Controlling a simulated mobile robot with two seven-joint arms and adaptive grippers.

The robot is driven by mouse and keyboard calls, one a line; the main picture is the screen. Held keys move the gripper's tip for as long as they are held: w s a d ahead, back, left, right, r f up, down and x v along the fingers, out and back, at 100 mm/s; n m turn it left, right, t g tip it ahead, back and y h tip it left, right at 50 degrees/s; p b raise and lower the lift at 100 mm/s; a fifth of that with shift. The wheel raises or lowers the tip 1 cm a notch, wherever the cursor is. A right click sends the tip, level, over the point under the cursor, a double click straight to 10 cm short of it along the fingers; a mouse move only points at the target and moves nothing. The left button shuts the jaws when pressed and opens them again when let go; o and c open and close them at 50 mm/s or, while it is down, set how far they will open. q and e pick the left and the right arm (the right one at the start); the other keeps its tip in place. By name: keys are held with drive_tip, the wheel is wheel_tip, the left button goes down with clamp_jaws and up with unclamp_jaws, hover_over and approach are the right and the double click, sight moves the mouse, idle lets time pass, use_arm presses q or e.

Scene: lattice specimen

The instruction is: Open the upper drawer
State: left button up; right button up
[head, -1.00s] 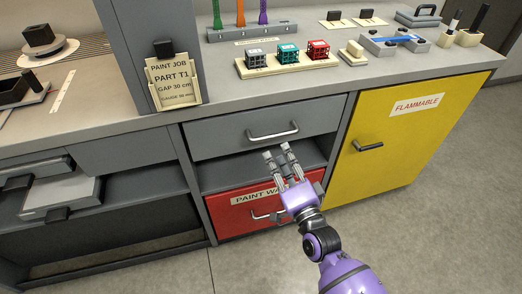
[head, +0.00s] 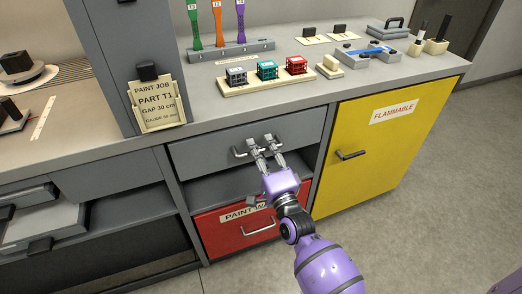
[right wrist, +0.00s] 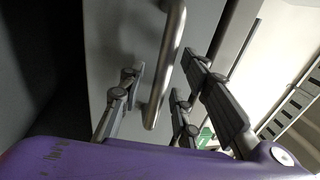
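The upper drawer (head: 215,150) is a grey front under the worktop, shut, with a silver bar handle (head: 239,153). My right gripper (head: 262,140) is open in front of this drawer, its fingertips up at the handle. In the right wrist view the handle (right wrist: 166,65) runs between the open fingers (right wrist: 160,90), with gaps to both sides. No grip on it shows. In the head view the fingers hide part of the handle. My left gripper is not in view.
Below are an open grey shelf and a red drawer (head: 225,239) with its own handle. A yellow cabinet door (head: 370,150) marked FLAMMABLE is on the right. The worktop (head: 205,108) holds a board of small lattice cubes. Floor in front is clear.

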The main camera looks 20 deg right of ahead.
clamp_jaws()
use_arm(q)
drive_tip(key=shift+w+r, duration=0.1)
use_arm(e)
drive_tip(key=shift+s, duration=0.1)
